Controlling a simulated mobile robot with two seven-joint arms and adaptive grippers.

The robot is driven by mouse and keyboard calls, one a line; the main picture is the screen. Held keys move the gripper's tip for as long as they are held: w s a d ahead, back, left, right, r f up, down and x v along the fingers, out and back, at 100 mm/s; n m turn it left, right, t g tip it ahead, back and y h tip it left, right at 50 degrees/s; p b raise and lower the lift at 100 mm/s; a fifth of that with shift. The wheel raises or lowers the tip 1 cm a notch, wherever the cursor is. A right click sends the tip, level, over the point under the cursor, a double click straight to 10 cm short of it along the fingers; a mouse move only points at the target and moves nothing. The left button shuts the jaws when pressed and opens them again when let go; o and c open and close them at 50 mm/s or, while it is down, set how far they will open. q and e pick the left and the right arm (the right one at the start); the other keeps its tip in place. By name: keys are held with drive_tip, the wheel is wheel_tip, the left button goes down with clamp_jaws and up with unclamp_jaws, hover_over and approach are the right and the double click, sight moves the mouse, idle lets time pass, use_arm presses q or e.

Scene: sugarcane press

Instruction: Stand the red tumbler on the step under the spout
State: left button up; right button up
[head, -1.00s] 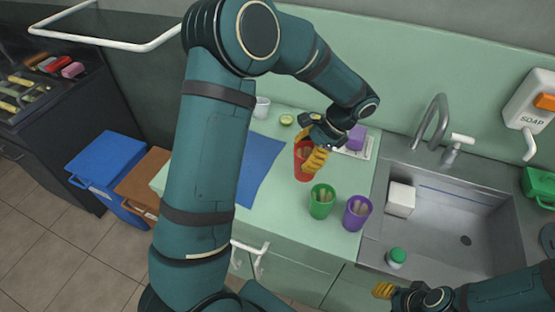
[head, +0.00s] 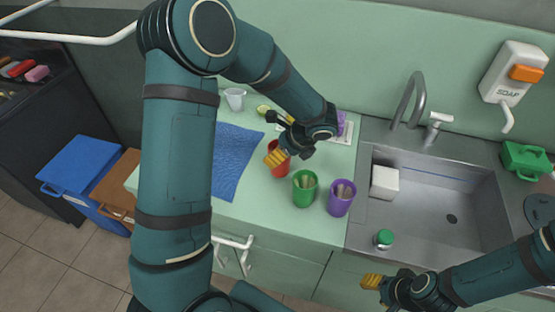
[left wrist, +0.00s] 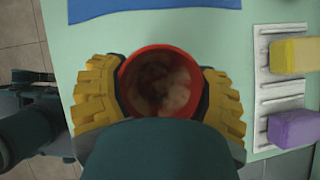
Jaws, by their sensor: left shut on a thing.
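The red tumbler (head: 281,171) is on or just above the pale green counter; I cannot tell whether it touches. My left gripper (head: 277,157) is shut on it, its yellow fingers partly hiding it in the head view. In the left wrist view the red tumbler (left wrist: 158,82) is seen from above, its round mouth between the two yellow fingers of the left gripper (left wrist: 158,98). Its inside looks dark and mottled. My right gripper (head: 372,281) is low in front of the sink, apart from everything; its opening is unclear. No press, spout or step can be made out.
A green tumbler (head: 304,190) and a purple tumbler (head: 341,199), both with sticks inside, stand close to the right. A blue cloth (head: 232,160) lies left. A white cup (head: 235,98) stands behind. The sink (head: 450,190) and its faucet (head: 410,100) are at the right.

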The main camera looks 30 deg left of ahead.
use_arm(q)
drive_tip(key=shift+f+b, duration=0.3)
drive_tip(key=shift+f, duration=1.3)
drive_tip(key=shift+f, duration=0.15)
drive_tip(key=o, duration=1.2)
